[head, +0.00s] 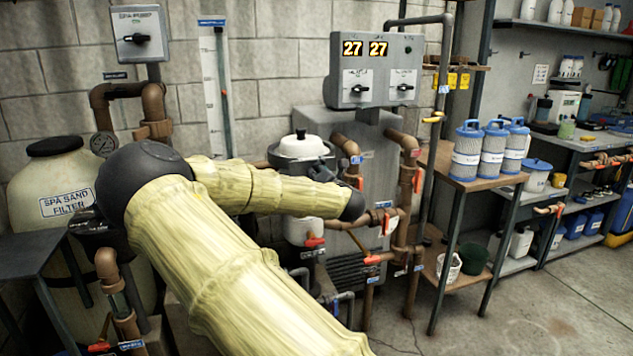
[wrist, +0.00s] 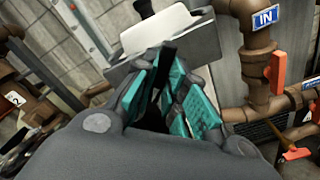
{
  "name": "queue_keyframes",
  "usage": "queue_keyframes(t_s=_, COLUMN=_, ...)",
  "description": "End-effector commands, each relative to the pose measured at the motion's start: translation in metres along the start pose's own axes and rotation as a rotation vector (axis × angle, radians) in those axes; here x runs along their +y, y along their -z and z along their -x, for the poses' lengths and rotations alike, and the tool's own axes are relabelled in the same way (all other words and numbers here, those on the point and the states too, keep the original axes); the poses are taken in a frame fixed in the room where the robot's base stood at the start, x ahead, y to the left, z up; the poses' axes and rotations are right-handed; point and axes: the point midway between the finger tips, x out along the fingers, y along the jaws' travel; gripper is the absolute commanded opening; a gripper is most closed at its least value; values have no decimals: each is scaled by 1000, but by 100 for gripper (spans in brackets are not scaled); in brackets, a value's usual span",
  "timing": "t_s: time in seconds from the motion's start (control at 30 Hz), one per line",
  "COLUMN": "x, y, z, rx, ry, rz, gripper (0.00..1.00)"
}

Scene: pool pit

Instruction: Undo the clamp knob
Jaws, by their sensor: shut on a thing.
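A filter canister with a white domed lid (head: 300,146) and a small black top knob stands among the pipes in the middle of the head view. In the wrist view the white lid (wrist: 158,29) sits just beyond my fingers, above a grey band (wrist: 203,42). My gripper (head: 325,168) is at the right side of the canister. It also shows in the wrist view (wrist: 178,85), its teal finger pads closed on a dark piece, seemingly the clamp knob (wrist: 168,57). The knob is mostly hidden by the fingers, and its shape cannot be told.
Brown pipes with red-handled valves (head: 373,259) stand close to the right of my gripper. A grey control box (head: 375,70) hangs above. A sand filter tank (head: 55,185) stands at left. Blue-capped cartridges (head: 466,152) stand on a bench at right. Open floor lies at the lower right.

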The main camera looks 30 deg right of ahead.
Motion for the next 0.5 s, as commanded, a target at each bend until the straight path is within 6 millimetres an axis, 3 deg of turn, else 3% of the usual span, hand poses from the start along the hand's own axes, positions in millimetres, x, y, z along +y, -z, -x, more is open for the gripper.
queue_keyframes(t_s=0.2, x=-3, y=3, z=0, rx=3, ry=3, rz=112, gripper=0)
queue_keyframes(t_s=0.5, x=-2, y=1, z=1, rx=3, ry=3, rz=88, gripper=0)
